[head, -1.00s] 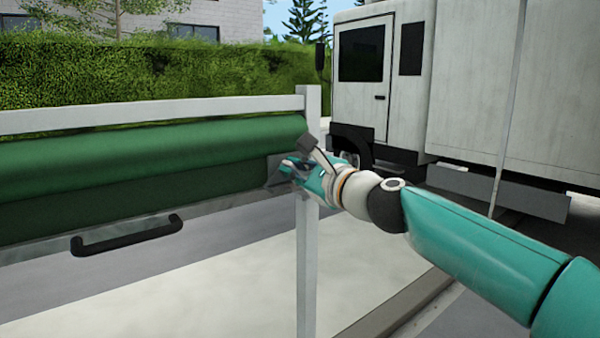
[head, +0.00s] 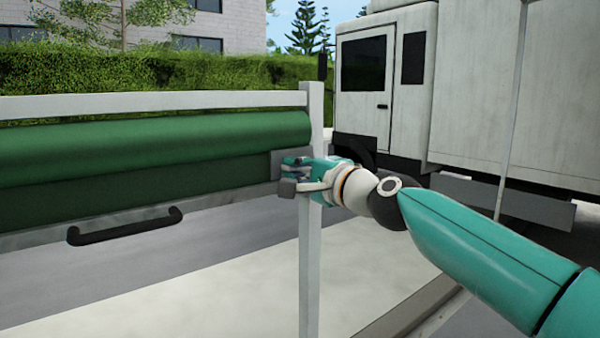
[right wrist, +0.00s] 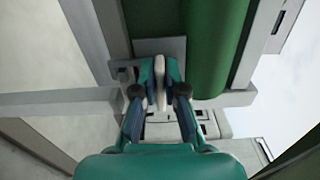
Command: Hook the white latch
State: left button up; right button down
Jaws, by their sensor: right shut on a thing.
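The white latch (right wrist: 160,95) shows in the right wrist view as a pale, narrow piece between the fingers of my right gripper (right wrist: 160,70). My right gripper is shut on it. In the head view my right gripper (head: 295,170) is at the right end of the green roll, in front of the pale upright post; it hides the latch there. A grey metal plate (right wrist: 172,46) lies just beyond the fingertips. Whether the latch touches a catch is hidden. My left gripper is not in view.
The green rolled cover (head: 150,140) runs left under a white rail (head: 150,101). A black handle (head: 125,228) is below it. The post (head: 310,265) stands beside my gripper. A white truck (head: 385,90) and hedge (head: 130,75) are behind. Free space lies below the cover.

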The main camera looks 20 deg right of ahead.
jog(key=shift+a+f+n, duration=0.1)
jog(key=shift+f+n, duration=0.15)
jog(key=shift+n, duration=0.05)
jog(key=c, duration=1.2)
grip_release()
jog(key=shift+c, duration=0.2)
jog(key=shift+r, duration=0.1)
jog(key=shift+s, duration=0.15)
jog(key=v, duration=1.1)
jog(key=shift+s+d, duration=0.2)
jog(key=shift+s, duration=0.1)
